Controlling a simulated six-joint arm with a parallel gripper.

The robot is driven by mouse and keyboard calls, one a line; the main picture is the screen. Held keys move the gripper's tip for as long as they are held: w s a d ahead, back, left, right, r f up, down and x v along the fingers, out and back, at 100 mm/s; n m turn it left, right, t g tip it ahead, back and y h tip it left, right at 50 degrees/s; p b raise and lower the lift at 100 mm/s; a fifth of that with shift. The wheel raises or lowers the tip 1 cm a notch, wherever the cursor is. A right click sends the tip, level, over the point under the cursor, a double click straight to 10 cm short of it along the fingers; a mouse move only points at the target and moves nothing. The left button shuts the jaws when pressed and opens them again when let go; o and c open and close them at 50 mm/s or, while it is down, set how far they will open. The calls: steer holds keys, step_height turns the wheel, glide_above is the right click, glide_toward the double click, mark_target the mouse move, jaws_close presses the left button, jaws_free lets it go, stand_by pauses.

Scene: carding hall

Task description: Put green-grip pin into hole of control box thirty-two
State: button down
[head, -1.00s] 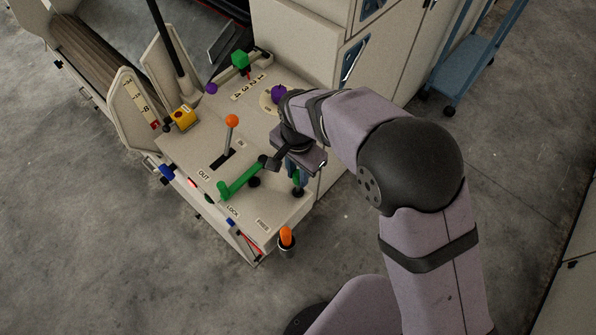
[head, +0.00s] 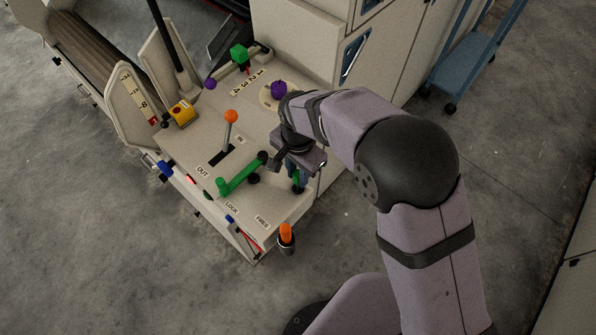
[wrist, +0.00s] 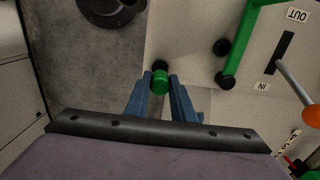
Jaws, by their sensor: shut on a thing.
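The green-grip pin (wrist: 160,84) is between my fingertips in the wrist view. My gripper (wrist: 160,88) is shut on its green grip. In the head view, my gripper (head: 298,177) is low over the right front corner of the control box top (head: 187,150). The pin (head: 297,183) is mostly hidden by the fingers there. A dark round collar (head: 299,190) is at its lower end; I cannot tell how deep the pin sits in it. Another dark round opening (head: 253,180), in line with the LOCK label (head: 232,208), is free, left of my gripper.
A green crank lever (head: 240,174) lies close left of my gripper. An orange-knobbed lever (head: 231,117) stands behind it. An orange grip (head: 286,233) sits in a holder at the box's front edge. A purple knob (head: 279,89) and yellow button box (head: 182,114) are farther back.

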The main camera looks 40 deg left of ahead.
steer(key=shift+f, duration=0.5)
steer(key=c, duration=1.4)
jaws_free()
steer(key=shift+c, duration=0.2)
steer(key=shift+r+b, duration=1.45)
steer(key=shift+r, duration=2.25)
